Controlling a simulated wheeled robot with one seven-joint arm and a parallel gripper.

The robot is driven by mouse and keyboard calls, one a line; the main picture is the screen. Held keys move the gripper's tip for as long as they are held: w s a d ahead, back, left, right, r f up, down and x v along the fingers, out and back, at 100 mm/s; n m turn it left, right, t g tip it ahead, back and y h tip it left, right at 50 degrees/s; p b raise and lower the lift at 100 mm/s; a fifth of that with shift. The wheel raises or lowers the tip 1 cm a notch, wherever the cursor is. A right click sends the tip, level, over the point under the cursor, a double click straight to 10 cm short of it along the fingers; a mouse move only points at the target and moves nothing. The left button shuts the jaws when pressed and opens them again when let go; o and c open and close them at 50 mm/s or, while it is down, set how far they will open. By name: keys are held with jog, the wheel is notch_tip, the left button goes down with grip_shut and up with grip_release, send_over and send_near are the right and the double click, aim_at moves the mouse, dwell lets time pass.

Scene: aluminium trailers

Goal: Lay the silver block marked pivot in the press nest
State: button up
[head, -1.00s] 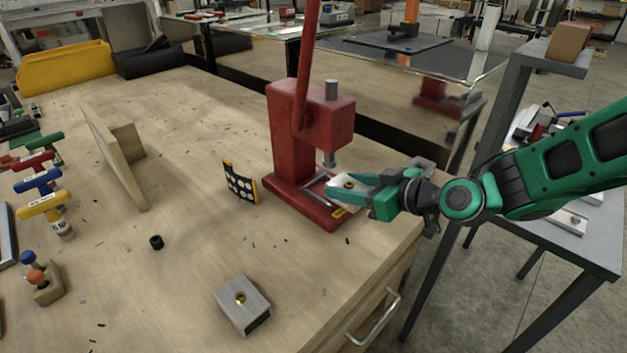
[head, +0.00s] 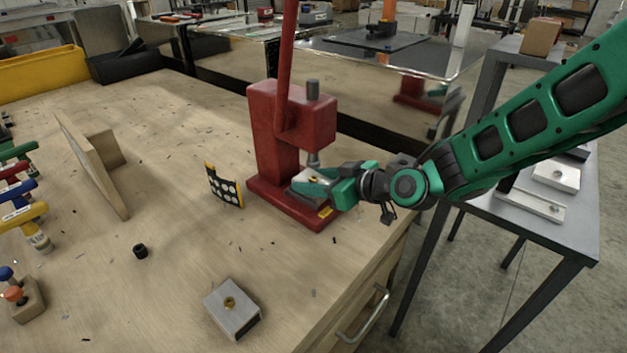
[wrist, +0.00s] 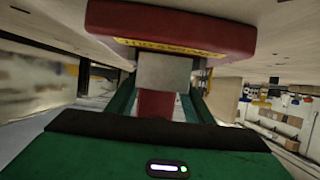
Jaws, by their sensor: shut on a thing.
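The red arbor press (head: 262,135) stands on the bench, with its ram above the nest area on its base (head: 285,203). My gripper (head: 318,186) is shut on a silver block (head: 313,179) with a brass bushing, under the ram and over the press base. In the wrist view the block (wrist: 163,72) sits between the green fingers, close to the red base (wrist: 180,28). The fingers and block hide much of the nest, so I cannot tell whether the block touches it. No pivot marking is readable.
A black-and-yellow dotted plate (head: 224,186) stands left of the press. A small black cylinder (head: 140,251) and a wooden angle stand (head: 90,160) are farther left. The bench between them is mostly clear.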

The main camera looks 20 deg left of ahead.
jog(key=o, duration=1.4)
jog(key=shift+s+f, duration=0.1)
jog(key=v, duration=1.2)
